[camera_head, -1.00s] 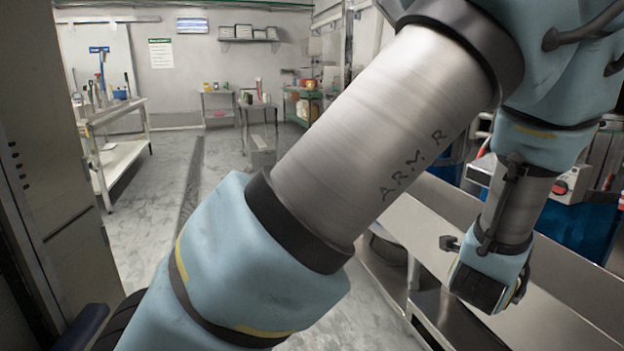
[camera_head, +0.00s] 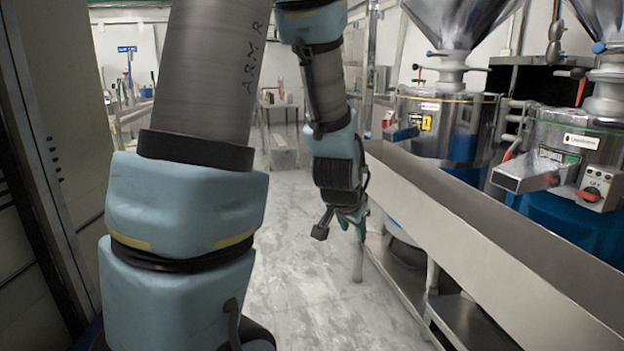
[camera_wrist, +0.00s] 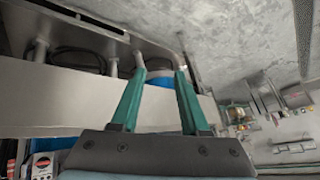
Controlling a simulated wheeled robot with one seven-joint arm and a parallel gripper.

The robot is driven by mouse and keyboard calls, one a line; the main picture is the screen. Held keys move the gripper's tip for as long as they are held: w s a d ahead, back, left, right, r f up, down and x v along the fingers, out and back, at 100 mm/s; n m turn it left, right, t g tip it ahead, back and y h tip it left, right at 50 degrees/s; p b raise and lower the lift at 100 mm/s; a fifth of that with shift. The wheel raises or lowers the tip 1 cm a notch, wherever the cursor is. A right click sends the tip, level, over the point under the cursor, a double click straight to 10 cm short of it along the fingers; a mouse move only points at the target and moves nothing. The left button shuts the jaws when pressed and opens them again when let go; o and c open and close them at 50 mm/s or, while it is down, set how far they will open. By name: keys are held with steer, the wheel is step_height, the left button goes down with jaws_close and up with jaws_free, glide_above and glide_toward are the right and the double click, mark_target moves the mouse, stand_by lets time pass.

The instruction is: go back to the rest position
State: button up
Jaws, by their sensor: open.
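My arm fills the left and middle of the head view, and its wrist hangs down over the aisle. My gripper (camera_head: 352,224) is at its lower end, left of the long steel trough, and only a little of its green fingers shows there. In the wrist view my gripper (camera_wrist: 162,80) shows two green fingers spread apart with nothing between them. The gripper is open and empty. It does not appear to touch the trough or the floor.
A long steel trough (camera_head: 490,235) on legs runs along the right side. Grinders with steel hoppers (camera_head: 440,115) and blue bases (camera_head: 570,225) stand behind it. The grey floor (camera_head: 310,290) of the aisle is clear.

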steer(key=s+a+n+g+y, duration=0.1)
steer(key=s+a+n+g, duration=0.3)
steer(key=a, duration=0.4)
steer(key=s+a+n+g+y, duration=0.1)
steer(key=s+a+n, duration=0.3)
steer(key=s+a, duration=0.35)
step_height(320, 180, up, 16)
steer(key=w+p, duration=0.1)
steer(key=p, duration=1.4)
steer(key=shift+w+f+p, duration=0.25)
steer(key=shift+p, duration=0.1)
